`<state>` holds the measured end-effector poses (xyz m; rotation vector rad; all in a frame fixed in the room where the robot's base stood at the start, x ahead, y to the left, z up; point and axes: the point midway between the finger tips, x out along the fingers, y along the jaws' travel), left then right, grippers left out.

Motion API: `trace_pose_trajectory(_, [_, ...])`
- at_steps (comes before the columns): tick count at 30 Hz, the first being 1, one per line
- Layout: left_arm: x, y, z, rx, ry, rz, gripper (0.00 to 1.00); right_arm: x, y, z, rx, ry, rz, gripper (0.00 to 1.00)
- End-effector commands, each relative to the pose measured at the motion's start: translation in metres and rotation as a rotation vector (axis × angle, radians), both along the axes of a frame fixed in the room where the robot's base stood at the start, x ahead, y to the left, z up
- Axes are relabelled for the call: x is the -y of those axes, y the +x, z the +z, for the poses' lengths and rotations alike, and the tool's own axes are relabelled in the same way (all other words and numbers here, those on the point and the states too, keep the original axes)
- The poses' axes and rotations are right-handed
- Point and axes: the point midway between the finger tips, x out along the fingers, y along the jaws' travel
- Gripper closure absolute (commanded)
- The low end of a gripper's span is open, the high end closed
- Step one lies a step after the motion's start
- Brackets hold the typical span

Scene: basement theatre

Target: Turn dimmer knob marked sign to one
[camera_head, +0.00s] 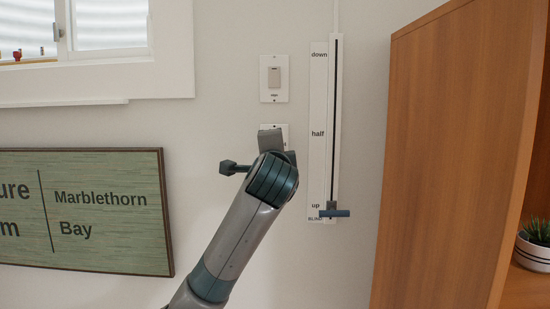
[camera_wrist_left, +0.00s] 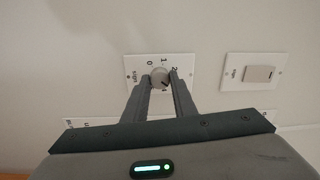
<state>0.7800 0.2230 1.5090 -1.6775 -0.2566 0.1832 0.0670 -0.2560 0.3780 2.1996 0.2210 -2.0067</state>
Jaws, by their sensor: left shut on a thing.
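The dimmer knob (camera_wrist_left: 159,78) is a small round grey knob on a white wall plate (camera_wrist_left: 132,64). In the left wrist view the plate carries the marks 0, 1 and 2 and the word "sign" at its left. My left gripper (camera_wrist_left: 160,76) has one finger on each side of the knob and is shut on it. The knob's pointer direction is too small to tell. In the head view only an edge of the plate (camera_head: 281,127) shows; my left arm and hand hide the knob. My right gripper is in neither view.
A wall switch (camera_head: 274,77) is above the dimmer in the head view; it also shows right in the wrist view (camera_wrist_left: 257,74). A blind slider with blue handle (camera_head: 335,213) sits at "up". A wooden shelf (camera_head: 450,140) stands right; a green sign (camera_head: 85,210) hangs left.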

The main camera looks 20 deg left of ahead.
Motion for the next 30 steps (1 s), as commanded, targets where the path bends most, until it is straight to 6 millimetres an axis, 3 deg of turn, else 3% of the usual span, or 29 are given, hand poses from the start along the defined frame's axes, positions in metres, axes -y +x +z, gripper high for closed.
trace_pose_trajectory(30, [0.002, 0.001, -0.004, 0.257, -0.93, 0.001, 0.98, -0.001, 0.0, -0.042, 0.0, 0.001, 0.0, 0.75])
